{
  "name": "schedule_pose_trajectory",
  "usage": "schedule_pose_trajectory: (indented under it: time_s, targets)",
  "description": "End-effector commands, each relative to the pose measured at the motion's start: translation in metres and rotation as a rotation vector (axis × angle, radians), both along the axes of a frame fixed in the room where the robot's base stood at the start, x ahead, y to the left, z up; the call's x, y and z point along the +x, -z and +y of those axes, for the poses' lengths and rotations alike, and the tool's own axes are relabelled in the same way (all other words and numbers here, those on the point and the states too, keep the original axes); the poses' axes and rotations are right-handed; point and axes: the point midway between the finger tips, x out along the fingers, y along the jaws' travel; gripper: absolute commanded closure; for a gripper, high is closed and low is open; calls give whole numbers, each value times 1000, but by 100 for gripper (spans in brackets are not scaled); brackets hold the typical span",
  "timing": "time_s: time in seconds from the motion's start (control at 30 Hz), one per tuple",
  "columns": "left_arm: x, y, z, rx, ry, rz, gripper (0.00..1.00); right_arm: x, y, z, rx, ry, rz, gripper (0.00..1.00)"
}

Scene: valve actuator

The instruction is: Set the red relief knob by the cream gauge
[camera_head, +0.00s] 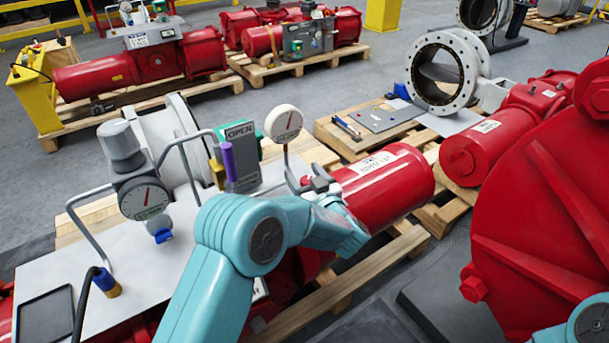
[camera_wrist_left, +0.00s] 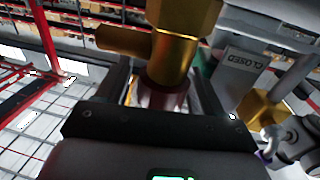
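The cream gauge (camera_head: 284,123) is a round dial on a thin stem, above the red cylinder, in the head view. My left gripper (camera_head: 320,186) is just below and right of it, by the stem's foot. A speck of the red knob (camera_head: 306,180) shows beside the fingers; the rest is hidden. In the left wrist view the dark red knob (camera_wrist_left: 163,98) sits under a brass fitting (camera_wrist_left: 174,55). The left gripper's fingers (camera_wrist_left: 163,92) stand on either side of the knob, with narrow gaps visible. My right gripper is out of view.
A second gauge (camera_head: 144,200) stands on the left of the panel, near bent grey pipes. A purple-capped part (camera_head: 228,160) and an OPEN sign box (camera_head: 241,145) are close left of the cream gauge. A large red housing (camera_head: 550,200) fills the right side.

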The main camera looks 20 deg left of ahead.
Motion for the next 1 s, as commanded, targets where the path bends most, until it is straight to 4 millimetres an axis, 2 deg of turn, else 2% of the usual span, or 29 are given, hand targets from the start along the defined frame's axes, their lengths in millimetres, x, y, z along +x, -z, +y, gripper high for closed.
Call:
schedule_pose_trajectory:
  time_s: [0.13,0.23,0.7,0.83,1.0]
  targets:
    - [-3,0,-3,1,2,1,33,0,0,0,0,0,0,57]
    - [-12,0,-13,0,4,1,33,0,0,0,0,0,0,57]
    - [-96,0,-94,1,5,1,33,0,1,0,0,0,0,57]
    - [-110,0,-107,0,3,0,33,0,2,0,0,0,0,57]
    - [-117,0,-113,1,0,-1,33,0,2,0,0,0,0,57]
